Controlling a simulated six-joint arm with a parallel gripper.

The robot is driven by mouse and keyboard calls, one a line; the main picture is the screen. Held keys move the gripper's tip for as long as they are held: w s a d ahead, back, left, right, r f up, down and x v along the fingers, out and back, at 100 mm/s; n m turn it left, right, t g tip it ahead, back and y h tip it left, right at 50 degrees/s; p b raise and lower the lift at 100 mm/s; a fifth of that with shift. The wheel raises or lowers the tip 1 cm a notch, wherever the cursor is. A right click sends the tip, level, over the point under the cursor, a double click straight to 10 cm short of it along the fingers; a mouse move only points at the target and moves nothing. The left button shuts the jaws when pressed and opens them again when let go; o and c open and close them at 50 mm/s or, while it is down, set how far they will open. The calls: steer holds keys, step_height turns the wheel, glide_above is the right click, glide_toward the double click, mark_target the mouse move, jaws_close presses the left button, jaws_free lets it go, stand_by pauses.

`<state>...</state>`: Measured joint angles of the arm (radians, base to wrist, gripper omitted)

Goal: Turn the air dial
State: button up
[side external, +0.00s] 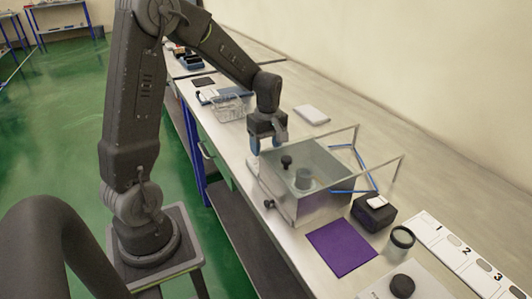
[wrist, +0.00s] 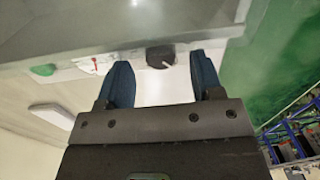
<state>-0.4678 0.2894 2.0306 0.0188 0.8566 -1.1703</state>
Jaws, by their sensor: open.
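A black round dial (wrist: 160,56) with a white pointer mark shows in the wrist view, on a pale panel. My gripper (wrist: 160,62) is open, with one blue finger on each side of the dial in that picture. I see no clear contact between the fingers and the dial. In the side view my gripper (side external: 268,145) points down at the far left end of a clear-walled box (side external: 320,208). This dial cannot be clearly made out in the side view. A green button (wrist: 43,70) and a small red-and-white gauge (wrist: 97,64) sit left of the dial in the wrist view.
A black knob (side external: 286,160) and a grey cup (side external: 304,179) show within the box's outline. Another black knob (side external: 269,204) is on its near side. A purple mat (side external: 341,247) and a dark block (side external: 373,212) lie to the right.

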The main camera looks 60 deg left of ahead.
steer(key=shift+f, duration=1.4)
